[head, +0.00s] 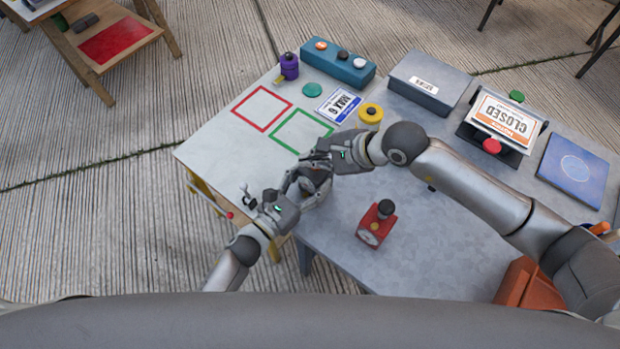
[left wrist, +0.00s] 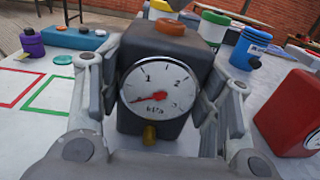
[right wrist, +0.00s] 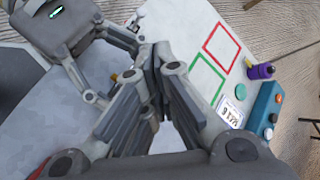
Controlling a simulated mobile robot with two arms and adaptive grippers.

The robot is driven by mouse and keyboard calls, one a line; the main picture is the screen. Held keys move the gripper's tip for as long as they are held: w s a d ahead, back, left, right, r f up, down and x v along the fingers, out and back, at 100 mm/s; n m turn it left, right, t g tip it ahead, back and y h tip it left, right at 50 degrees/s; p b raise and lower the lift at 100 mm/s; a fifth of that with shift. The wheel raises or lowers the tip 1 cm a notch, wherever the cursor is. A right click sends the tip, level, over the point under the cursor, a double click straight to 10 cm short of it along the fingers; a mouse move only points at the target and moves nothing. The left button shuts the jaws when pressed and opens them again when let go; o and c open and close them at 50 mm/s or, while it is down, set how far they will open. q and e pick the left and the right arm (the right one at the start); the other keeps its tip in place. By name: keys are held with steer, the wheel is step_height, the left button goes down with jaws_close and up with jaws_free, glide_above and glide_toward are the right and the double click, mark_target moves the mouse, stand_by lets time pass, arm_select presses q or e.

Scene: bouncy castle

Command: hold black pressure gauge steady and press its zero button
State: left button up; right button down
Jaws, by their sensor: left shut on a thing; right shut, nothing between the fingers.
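The black pressure gauge (left wrist: 175,118) shows in the left wrist view, with a white kPa dial, a red needle, a brass fitting below and an orange button (left wrist: 178,27) on top. My left gripper (head: 308,184) is shut on its sides, and the gauge looks upright. My right gripper (head: 318,160) is shut and empty, close beside the left gripper in the head view. Its closed fingers (right wrist: 150,62) block most of the gauge in the right wrist view. I cannot tell whether its tips touch the button.
A red gauge (head: 377,224) stands on the grey table to the right. Red and green outlined squares on the table are empty.

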mark_target(314, 169)
step_height(314, 169, up, 6)
stand_by(0.7)
stand_by(0.5)
arm_select(q)
steer(key=o, duration=1.4)
